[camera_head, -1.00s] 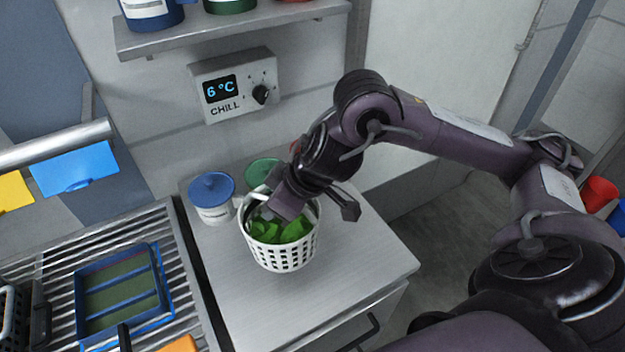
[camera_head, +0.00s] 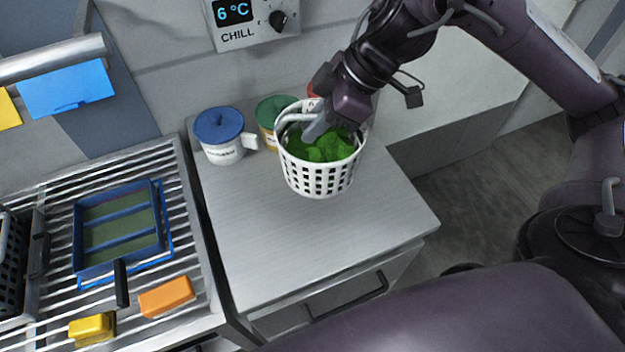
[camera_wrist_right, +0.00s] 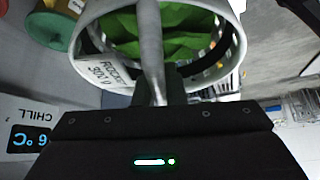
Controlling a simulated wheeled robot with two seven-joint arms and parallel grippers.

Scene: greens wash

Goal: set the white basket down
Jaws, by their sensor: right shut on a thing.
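The white basket (camera_head: 319,181) is a round, perforated basket holding green leaves (camera_head: 325,146). In the head view it is over the back right part of the grey counter (camera_head: 262,240); I cannot tell whether its base touches the counter. My right gripper (camera_head: 318,122) is above the basket and shut on its handle (camera_head: 290,119). In the right wrist view, the handle (camera_wrist_right: 152,50) runs into the gripper, with the basket rim (camera_wrist_right: 232,30) and leaves beyond it. A label on the basket is partly readable. My left gripper is not in view.
A blue-lidded mug (camera_head: 219,135) and a green-lidded container (camera_head: 275,115) stand close left of and behind the basket. A slatted rack (camera_head: 185,225) with a blue tray (camera_head: 158,205), an orange block (camera_head: 166,296) and a yellow block (camera_head: 92,328) lies left. The counter's front is clear.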

